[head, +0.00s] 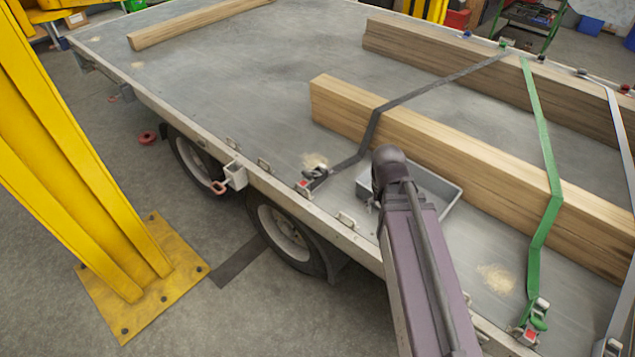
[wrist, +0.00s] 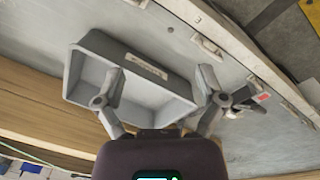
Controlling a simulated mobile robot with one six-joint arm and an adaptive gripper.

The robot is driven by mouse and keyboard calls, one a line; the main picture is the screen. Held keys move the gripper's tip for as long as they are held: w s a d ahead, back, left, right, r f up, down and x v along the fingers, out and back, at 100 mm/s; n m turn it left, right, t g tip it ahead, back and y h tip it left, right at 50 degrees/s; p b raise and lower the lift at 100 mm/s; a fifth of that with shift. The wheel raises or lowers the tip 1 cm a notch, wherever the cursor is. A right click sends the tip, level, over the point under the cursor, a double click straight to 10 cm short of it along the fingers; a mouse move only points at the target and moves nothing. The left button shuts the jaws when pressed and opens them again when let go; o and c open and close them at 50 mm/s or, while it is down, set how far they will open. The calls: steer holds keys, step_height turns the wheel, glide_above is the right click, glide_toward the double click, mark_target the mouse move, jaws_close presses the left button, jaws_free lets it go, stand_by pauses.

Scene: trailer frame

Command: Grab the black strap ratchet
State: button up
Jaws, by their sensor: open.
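The black strap ratchet (head: 316,176) sits at the near edge of the trailer bed in the head view. Its black strap (head: 371,133) runs from it over the timber beams. In the wrist view, what looks like the ratchet (wrist: 247,103), with a small red patch beside it, is at the right, partly behind one finger. My gripper (wrist: 160,88) is open and empty, its fingers spread across the view of a grey tray. The ratchet lies to the right of the gap between the fingers. In the head view my arm hides the gripper.
The grey tray (head: 452,196) lies on the bed beside the near timber beam (head: 430,140). A green strap (head: 546,190) with its own ratchet (head: 533,322) is to the right. A yellow post (head: 75,170) stands at left. The bed's far left is largely clear.

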steer(key=w+a+f+m+t+h+b, duration=0.2)
steer(key=w+a+f+h+b, duration=0.1)
steer(key=w+a+f+b, duration=0.25)
steer(key=m+t+h+b, duration=0.45)
steer(key=t+b, duration=0.45)
steer(key=b, duration=0.4)
glide_toward(305, 175)
steer(key=shift+a+r, duration=0.25)
steer(key=shift+r, duration=0.15)
steer(key=b+x, duration=0.1)
steer(key=x, duration=0.4)
steer(key=b+x, duration=0.1)
steer(key=x, duration=0.1)
steer(key=shift+d+f+b, duration=0.15)
steer(key=shift+f+b, duration=0.15)
steer(key=shift+f, duration=0.05)
steer(key=shift+w+d+f, duration=0.15)
steer(key=shift+w+d, duration=0.2)
steer(key=shift+w, duration=0.05)
